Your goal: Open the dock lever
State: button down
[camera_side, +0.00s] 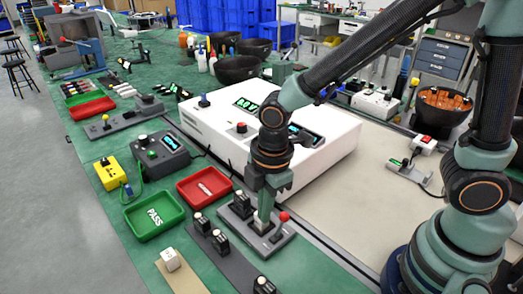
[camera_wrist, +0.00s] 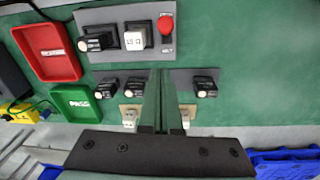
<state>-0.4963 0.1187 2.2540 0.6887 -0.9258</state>
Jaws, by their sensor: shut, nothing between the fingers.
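The dock is a grey plate (camera_side: 272,246) on the green bench; its plate also shows at the top of the wrist view (camera_wrist: 117,54). Its lever has a red knob (camera_side: 283,216), seen again in the wrist view (camera_wrist: 166,25). In the wrist view a black module (camera_wrist: 97,41) and a white block (camera_wrist: 134,40) sit on the plate left of the knob. My gripper (camera_side: 262,228) points down over the dock, left of the knob in the side view. In the wrist view its fingers (camera_wrist: 161,72) are together and empty, below the knob. Contact with the dock cannot be told.
A strip with black modules (camera_side: 220,241) lies in front of the dock. A red tray (camera_side: 204,186) and a green PASS tray (camera_side: 154,214) are to the left. A large white instrument (camera_side: 315,151) stands behind my gripper. A white block (camera_side: 170,259) sits near the front edge.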

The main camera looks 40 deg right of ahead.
jog(key=d+r, duration=0.6)
jog(key=r, duration=0.1)
jog(key=shift+s+r, duration=0.15)
jog(key=shift+r, duration=0.1)
jog(key=s+d+r+m+t, duration=0.1)
jog(key=d+r+m+t, duration=0.3)
jog(key=m, duration=1.2)
jog(key=d+r, duration=0.3)
jog(key=d, duration=0.3)
jog(key=shift+t, duration=0.4)
